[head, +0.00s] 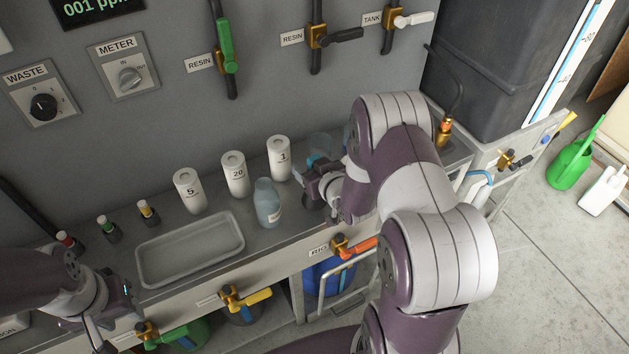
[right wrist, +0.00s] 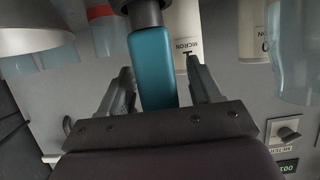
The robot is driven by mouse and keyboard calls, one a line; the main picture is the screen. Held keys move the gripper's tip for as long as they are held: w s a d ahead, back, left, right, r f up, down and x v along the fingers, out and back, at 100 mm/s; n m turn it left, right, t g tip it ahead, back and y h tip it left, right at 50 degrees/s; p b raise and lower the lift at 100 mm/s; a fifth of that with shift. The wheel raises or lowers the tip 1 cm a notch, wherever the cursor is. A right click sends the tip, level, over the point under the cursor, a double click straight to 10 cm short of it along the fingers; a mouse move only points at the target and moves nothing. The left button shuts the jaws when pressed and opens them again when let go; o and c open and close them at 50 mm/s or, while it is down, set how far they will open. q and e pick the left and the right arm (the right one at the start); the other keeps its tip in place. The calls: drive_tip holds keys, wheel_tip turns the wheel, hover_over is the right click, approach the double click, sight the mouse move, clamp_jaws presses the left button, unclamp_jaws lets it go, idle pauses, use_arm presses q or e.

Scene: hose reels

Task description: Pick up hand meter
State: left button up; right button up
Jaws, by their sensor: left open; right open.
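The hand meter looks to be the teal block with a dark grey end (right wrist: 153,68) in the right wrist view. It lies between the two fingers of my right gripper (right wrist: 160,75), with a gap visible on each side. In the head view a bit of teal (head: 316,160) shows beside my right gripper (head: 318,190), over the back of the bench; my arm hides the rest. My right gripper is open. My left gripper (head: 108,318) is low at the left, in front of the bench edge, open and with nothing seen in it.
White cartridges (head: 189,190) marked 5, 20 and 1 stand along the bench back. A blue-grey bottle (head: 267,204) stands left of my right gripper. An empty clear tray (head: 191,250) and small capped vials (head: 148,212) are further left. Valve handles (head: 246,297) stick out below the bench edge.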

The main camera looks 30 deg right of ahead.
drive_tip(key=c, duration=1.1)
drive_tip(key=shift+r, duration=0.1)
